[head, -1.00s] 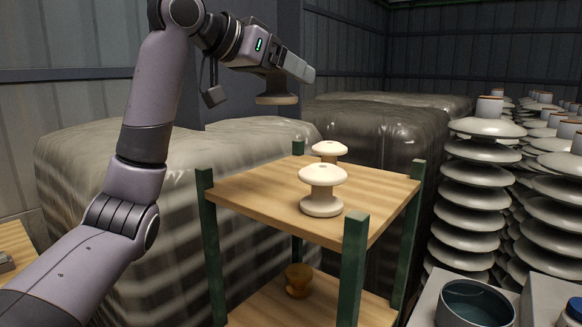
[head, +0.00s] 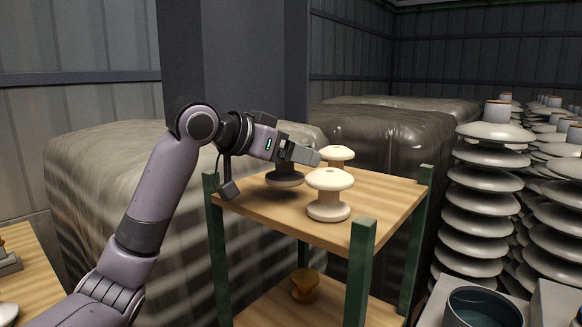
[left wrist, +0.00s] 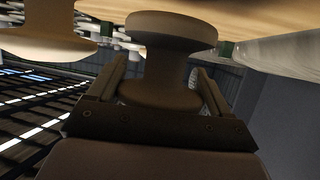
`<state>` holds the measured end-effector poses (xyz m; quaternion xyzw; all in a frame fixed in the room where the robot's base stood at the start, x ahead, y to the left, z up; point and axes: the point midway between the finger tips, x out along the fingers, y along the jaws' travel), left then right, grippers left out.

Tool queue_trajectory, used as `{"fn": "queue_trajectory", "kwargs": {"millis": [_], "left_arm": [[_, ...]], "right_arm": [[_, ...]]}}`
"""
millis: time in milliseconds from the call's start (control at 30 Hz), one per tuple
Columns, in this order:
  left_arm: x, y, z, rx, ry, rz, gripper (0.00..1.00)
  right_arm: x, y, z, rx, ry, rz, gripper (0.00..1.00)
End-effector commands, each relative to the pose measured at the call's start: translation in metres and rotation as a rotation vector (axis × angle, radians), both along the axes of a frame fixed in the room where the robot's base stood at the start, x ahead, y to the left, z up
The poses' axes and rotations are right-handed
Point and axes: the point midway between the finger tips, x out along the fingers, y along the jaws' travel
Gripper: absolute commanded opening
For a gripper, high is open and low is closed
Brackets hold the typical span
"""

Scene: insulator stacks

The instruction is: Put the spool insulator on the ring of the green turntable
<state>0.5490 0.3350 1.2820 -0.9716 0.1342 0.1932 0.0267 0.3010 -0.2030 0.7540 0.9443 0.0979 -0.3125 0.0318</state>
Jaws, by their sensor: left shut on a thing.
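A dark spool insulator (head: 285,177) is in my left gripper (head: 304,154), which is shut on it over the back left part of the top board of a wooden rack (head: 385,197). Its lower flange is at or just above the board; I cannot tell if it touches. In the left wrist view the spool (left wrist: 170,60) is upright to the jaws, its waist between the two fingers (left wrist: 162,85). The gripper hides the spool's top in the head view. The green turntable and its ring are not in view. My right gripper is not in view.
Two cream spools stand on the same board, one in front (head: 329,194) and one behind (head: 334,156), close to the held spool. Green posts (head: 361,265) rise at the board's corners. An ochre spool (head: 305,286) is on the lower shelf. Tall insulator stacks (head: 480,200) stand right.

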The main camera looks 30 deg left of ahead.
Motion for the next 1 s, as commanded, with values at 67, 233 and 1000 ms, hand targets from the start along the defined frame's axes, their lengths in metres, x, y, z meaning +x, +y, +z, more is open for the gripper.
{"fn": "queue_trajectory", "kwargs": {"millis": [67,233,1000], "left_arm": [[0.000,0.000,-0.009,0.000,-0.001,0.000,0.32],[0.000,0.000,-0.023,0.000,-0.003,0.001,0.32],[0.000,0.000,-0.029,0.000,0.000,0.000,0.90]], "right_arm": [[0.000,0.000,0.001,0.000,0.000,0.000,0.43],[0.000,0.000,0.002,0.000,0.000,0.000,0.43],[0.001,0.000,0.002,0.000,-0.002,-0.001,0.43]]}}
